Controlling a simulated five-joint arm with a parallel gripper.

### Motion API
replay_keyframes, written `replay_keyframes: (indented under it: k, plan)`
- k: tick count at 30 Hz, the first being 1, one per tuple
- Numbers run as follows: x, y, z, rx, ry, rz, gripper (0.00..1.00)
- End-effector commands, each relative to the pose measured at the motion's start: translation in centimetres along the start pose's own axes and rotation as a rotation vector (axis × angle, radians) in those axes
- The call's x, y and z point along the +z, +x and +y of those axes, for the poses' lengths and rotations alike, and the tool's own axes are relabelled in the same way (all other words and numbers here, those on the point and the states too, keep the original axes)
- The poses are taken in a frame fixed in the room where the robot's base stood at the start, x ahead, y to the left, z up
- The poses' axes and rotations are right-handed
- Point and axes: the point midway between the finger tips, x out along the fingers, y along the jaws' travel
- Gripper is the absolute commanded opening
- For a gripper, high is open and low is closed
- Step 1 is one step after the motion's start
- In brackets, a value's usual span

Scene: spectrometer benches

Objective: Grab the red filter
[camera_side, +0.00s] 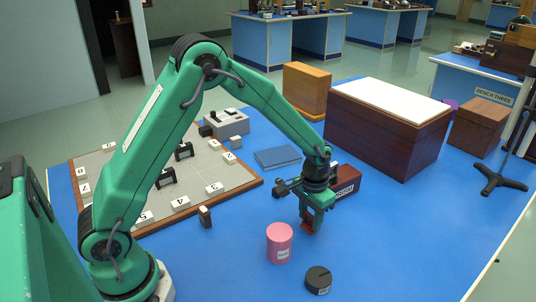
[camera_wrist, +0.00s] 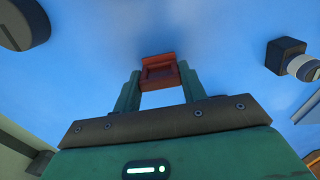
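The red filter (camera_wrist: 159,71) is a small red square frame with a raised edge. In the wrist view it sits between the two fingertips of my gripper (camera_wrist: 160,77), with a finger against each side. In the side view the red filter (camera_side: 307,226) shows low between the green fingers of my gripper (camera_side: 310,228), which points down close to the blue bench top. My gripper looks shut on it. I cannot tell whether the filter still touches the bench. The fingers hide part of it in the side view.
A pink labelled cylinder (camera_side: 279,243) stands just left of my gripper, and a dark round canister (camera_side: 318,280) in front. A dark red box (camera_side: 345,183) is close behind. A grey board (camera_side: 120,185) with labelled blocks lies left. The blue bench (camera_side: 420,235) is clear to the right.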

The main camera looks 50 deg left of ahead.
Motion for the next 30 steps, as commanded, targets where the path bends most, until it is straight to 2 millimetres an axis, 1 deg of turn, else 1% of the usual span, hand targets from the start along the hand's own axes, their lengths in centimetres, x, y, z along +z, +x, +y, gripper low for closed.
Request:
replay_keyframes:
  k: [8,13,17,22,30]
  plan:
    - [0.0,-0.1,0.0,0.0,0.0,0.0,0.19]
    - [0.0,-0.6,0.0,0.0,0.0,0.001,0.19]
    - [-0.1,-1.7,0.0,0.0,0.0,0.003,0.19]
    - [-0.1,-4.1,0.0,0.001,0.0,0.005,0.19]
    - [2.8,-6.9,3.8,0.001,0.005,0.003,0.19]
